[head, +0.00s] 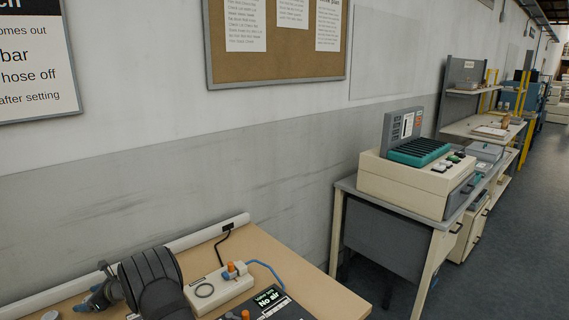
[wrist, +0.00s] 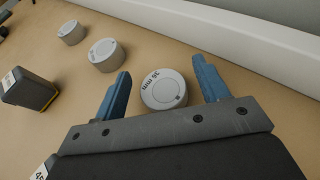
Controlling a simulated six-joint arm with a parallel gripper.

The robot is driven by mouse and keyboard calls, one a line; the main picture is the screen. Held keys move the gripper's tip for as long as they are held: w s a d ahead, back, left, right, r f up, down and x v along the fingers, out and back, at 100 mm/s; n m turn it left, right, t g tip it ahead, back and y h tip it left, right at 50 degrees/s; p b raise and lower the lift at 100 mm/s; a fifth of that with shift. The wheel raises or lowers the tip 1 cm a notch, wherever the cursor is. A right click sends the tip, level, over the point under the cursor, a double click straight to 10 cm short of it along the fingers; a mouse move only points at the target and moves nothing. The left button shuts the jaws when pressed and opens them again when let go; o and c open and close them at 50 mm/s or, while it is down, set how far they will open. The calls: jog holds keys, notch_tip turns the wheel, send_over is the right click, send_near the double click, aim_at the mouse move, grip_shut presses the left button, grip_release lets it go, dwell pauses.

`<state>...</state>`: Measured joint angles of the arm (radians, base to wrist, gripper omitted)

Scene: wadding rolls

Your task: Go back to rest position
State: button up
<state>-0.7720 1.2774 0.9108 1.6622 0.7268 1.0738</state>
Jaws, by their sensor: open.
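My gripper (wrist: 160,67) is open, with its two blue fingers wide apart in the wrist view. A pale grey round piece (wrist: 164,91) with a "mm" mark on its top shows in the gap between the fingers. No finger visibly touches it; its height relative to the fingertips cannot be told. In the head view, part of my dark arm shows at the lower left, over the tan bench (head: 310,287).
Two more grey round pieces (wrist: 105,54) (wrist: 71,33) and a dark block (wrist: 30,90) stand left in the wrist view. A white rail (wrist: 220,27) runs behind. In the head view, a control box (head: 218,289) and a "No air" display (head: 268,299) stand right of my arm.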

jog(key=shift+w+d+f, duration=0.1)
jog(key=shift+d+f, duration=0.25)
jog(key=shift+f, duration=0.05)
jog(key=v, duration=1.1)
jog(key=shift+d+r, duration=0.15)
jog(key=shift+d, duration=0.1)
jog(key=x, duration=1.2)
jog(key=shift+a+r, duration=0.15)
jog(key=shift+a, duration=0.1)
notch_tip(320, 180, up, 4)
jog(key=shift+f, duration=0.15)
jog(key=w+d+r, duration=0.4)
jog(key=d+r, duration=0.3)
jog(key=d, duration=0.4)
jog(key=s+d+f, duration=0.1)
jog(key=s+d, duration=0.5)
jog(key=s, duration=0.5)
jog(key=s+d, duration=0.7)
jog(key=s, duration=0.4)
jog(key=shift+f, duration=0.35)
